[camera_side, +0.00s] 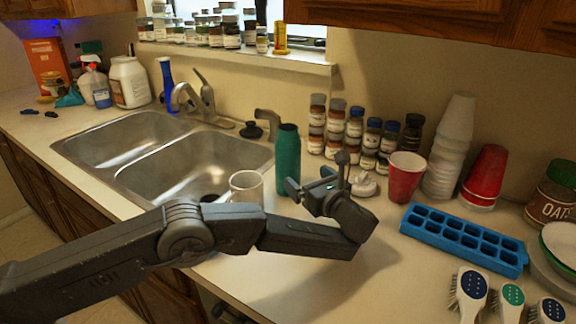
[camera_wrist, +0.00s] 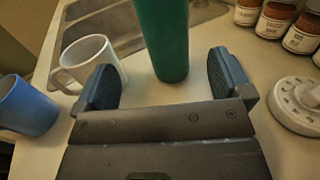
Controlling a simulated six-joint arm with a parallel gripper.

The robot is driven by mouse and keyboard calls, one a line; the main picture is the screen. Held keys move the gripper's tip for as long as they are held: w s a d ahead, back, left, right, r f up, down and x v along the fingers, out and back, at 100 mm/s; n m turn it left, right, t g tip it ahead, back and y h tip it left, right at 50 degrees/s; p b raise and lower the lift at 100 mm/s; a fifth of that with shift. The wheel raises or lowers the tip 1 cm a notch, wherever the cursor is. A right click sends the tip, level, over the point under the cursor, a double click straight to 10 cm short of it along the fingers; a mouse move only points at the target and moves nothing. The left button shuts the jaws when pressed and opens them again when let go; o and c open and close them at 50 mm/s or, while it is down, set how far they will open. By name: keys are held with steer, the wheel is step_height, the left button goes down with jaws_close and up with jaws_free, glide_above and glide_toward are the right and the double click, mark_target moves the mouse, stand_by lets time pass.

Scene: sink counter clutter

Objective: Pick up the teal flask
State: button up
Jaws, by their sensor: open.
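The teal flask (camera_side: 288,160) stands upright on the counter beside the right edge of the sink. In the wrist view the flask (camera_wrist: 163,38) rises just beyond the fingertips, roughly centred between them, with its top cut off by the frame. My gripper (camera_side: 314,186) is open and empty, just right of the flask in the side view. In the wrist view its two dark fingers (camera_wrist: 166,80) are spread apart, and the flask's base appears to be ahead of or barely between the tips. I cannot tell the exact gap.
A white mug (camera_wrist: 93,64) stands left of the flask, close to the left finger. A blue cup (camera_wrist: 26,105) is further left. A white round object (camera_wrist: 296,104) sits to the right. Spice jars (camera_side: 350,132), a red cup (camera_side: 405,177) and a blue ice tray (camera_side: 464,238) occupy the right counter.

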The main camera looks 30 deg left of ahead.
mark_target(293, 165)
steer(key=x, duration=0.5)
steer(key=shift+w+x, duration=0.15)
steer(key=shift+x, duration=1.25)
steer(key=shift+w+x, duration=0.15)
steer(key=shift+x, duration=1.25)
steer(key=shift+d+f, duration=0.1)
steer(key=shift+d, duration=0.05)
steer(key=c, duration=1.1)
